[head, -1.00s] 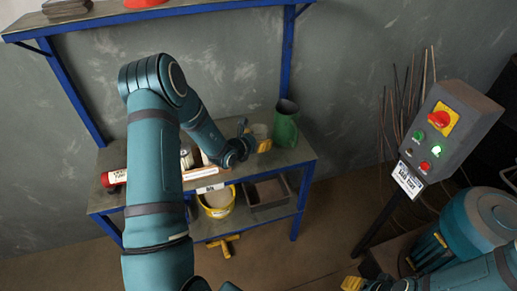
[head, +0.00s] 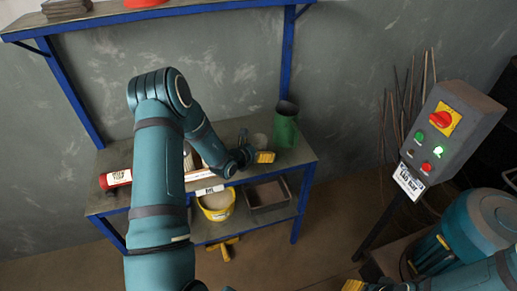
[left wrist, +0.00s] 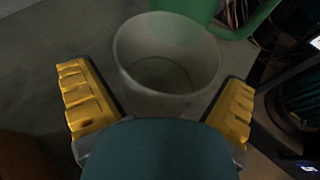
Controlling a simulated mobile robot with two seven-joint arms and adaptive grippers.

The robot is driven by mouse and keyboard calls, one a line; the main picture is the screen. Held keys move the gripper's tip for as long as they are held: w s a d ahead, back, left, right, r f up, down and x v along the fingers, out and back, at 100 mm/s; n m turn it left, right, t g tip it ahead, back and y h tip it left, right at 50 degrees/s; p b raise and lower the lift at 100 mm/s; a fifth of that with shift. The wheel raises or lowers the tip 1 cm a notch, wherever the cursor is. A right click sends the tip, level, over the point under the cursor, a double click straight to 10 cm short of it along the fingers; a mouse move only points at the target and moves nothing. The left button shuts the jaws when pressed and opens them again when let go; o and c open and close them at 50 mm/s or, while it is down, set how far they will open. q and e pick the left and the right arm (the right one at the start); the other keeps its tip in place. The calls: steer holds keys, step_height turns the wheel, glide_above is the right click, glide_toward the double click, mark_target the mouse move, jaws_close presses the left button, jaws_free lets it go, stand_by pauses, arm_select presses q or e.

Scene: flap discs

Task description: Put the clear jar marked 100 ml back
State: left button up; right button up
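A clear jar (head: 258,141) stands on the upper surface of the blue-framed workbench, beside a green container (head: 285,126). The jar also shows in the left wrist view (left wrist: 165,55), upright and apparently empty; no marking on it is readable. My left gripper (left wrist: 158,105) is open, its yellow fingers spread wide on the near side of the jar, with no visible grip on it. In the head view my left gripper (head: 262,157) is just in front of the jar. My right gripper (head: 354,286) shows only partly at the bottom edge; its opening cannot be made out.
A red cylinder (head: 117,179) lies at the bench's left end. A yellow bucket (head: 217,205) and a grey tray (head: 268,194) are on the lower shelf. A control box (head: 440,130) on a post stands at the right. A high shelf (head: 110,17) runs above.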

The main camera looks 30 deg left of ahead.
arm_select(q)
steer(key=shift+r, duration=0.2)
steer(key=p+v, duration=0.1)
steer(key=v, duration=0.6)
steer(key=shift+s+r+p, duration=0.1)
steer(key=shift+s+p, duration=0.15)
steer(key=shift+p, duration=0.1)
steer(key=s+d+f+m+g+h, duration=0.3)
steer(key=s+d+m+g+h, duration=0.15)
steer(key=d, duration=0.45)
steer(key=s+d+f+m+g+h, duration=0.35)
steer(key=s+d+m, duration=0.2)
steer(key=d, duration=0.45)
steer(key=s+d+f+m+g+y, duration=0.2)
steer(key=s+m+g, duration=0.1)
steer(key=s+m, duration=0.35)
steer(key=s+d+f+m+g+y, duration=0.25)
steer(key=s+m+g, duration=0.2)
steer(key=m, duration=0.25)
steer(key=d+m+t, duration=0.1)
steer(key=m, duration=0.2)
steer(key=w+d+m+t, duration=0.1)
steer(key=d+m, duration=0.1)
steer(key=m, duration=0.1)
steer(key=d+r+m+t, duration=0.1)
steer(key=m, duration=0.3)
steer(key=shift+w+d+r+t+y, duration=0.1)
steer(key=shift+w+d+t+y, duration=0.15)
steer(key=shift+d+y, duration=0.15)
